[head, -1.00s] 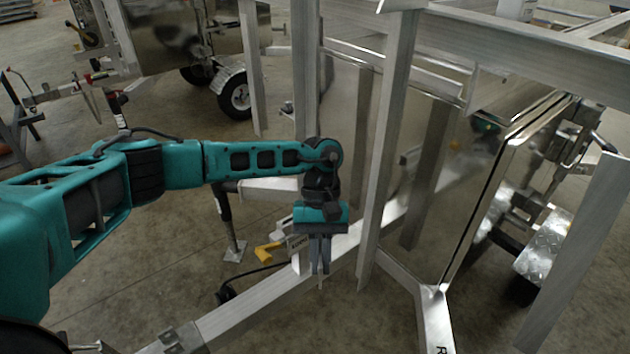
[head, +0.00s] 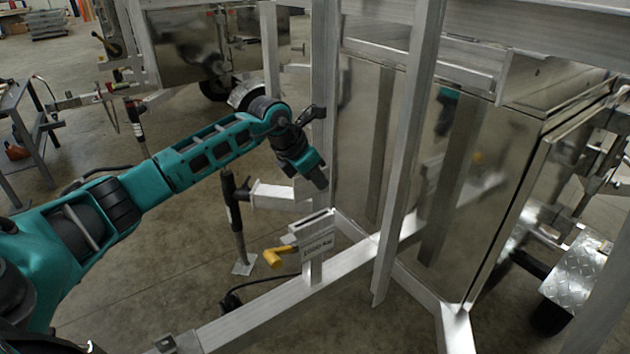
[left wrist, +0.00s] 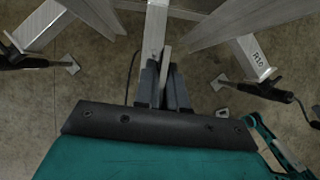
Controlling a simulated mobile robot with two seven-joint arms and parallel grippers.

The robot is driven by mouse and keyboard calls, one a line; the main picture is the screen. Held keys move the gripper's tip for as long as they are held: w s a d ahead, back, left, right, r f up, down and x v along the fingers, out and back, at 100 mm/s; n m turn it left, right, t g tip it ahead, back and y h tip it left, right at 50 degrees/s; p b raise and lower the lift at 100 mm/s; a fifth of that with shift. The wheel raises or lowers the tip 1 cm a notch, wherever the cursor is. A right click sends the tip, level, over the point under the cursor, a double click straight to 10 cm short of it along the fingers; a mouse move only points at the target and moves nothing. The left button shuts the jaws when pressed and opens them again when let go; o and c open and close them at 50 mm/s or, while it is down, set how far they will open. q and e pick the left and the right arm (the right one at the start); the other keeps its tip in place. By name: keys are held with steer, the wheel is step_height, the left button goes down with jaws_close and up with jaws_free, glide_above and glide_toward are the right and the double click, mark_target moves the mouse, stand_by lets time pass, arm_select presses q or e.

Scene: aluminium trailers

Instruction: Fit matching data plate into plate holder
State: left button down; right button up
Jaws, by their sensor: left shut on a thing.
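My left gripper (head: 318,180) hangs pointing down and right, above and just behind the plate holder (head: 313,241) in the head view. The holder is a grey upright piece with dark lettering on its face, standing on a short post on the trailer's beam. In the left wrist view my left gripper (left wrist: 162,74) is shut on a thin grey plate (left wrist: 166,62), seen edge-on between its fingers. The plate's face and any print on it are hidden, and I cannot make the plate out in the head view. My right gripper is not in view.
An aluminium upright (head: 408,150) and a shiny panelled box (head: 480,170) stand right of the holder. A yellow handle (head: 281,257) and a jack leg (head: 236,225) are to its left. The trailer beam (head: 265,312) runs below.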

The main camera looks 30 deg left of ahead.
mark_target(316, 195)
arm_select(q)
steer(key=shift+a+r, duration=0.1)
steer(key=shift+a, duration=0.1)
steer(key=shift+w, duration=0.15)
